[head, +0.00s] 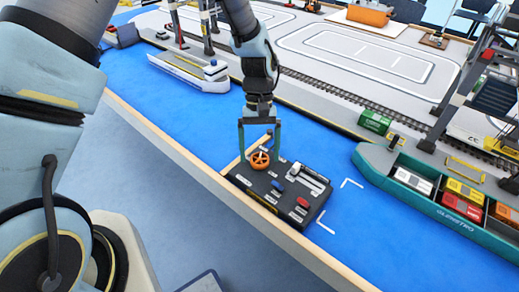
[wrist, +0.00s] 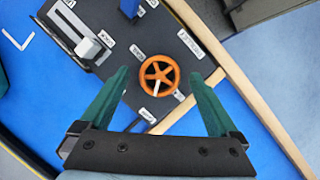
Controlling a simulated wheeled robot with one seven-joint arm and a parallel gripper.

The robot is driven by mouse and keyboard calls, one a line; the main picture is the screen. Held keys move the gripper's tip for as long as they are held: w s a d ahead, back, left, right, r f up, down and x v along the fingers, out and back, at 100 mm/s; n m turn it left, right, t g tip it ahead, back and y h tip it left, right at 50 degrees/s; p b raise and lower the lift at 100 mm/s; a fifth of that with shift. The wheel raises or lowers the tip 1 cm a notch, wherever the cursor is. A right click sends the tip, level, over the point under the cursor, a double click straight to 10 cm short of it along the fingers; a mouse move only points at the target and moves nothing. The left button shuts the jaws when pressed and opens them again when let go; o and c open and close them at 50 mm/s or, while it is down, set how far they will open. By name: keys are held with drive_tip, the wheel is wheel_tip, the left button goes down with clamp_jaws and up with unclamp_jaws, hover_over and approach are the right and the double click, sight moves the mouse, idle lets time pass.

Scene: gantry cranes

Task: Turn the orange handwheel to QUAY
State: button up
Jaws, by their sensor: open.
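The orange handwheel (head: 260,160) sits at the upper left corner of a dark control panel (head: 262,185). In the wrist view the spoked handwheel (wrist: 159,75) lies just beyond my fingertips, roughly centred between them. White labels surround it on the panel; their lettering is too small to read for sure, so I cannot tell which one is QUAY. My gripper (head: 257,128) hangs above the wheel, pointing down. In the wrist view my gripper (wrist: 160,84) shows two green fingers wide apart with nothing between them, and they appear clear of the wheel.
The panel also carries a grey slider (wrist: 90,48), a blue switch (head: 278,185) and a red switch (head: 303,202). A wooden edge (head: 205,170) runs along the blue water surface. A green container ship (head: 415,205) lies to the right, a grey ship (head: 190,72) behind left.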

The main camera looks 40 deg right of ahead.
drive_tip(key=shift+f, duration=0.2)
drive_tip(key=c, duration=1.4)
drive_tip(key=shift+o, duration=0.2)
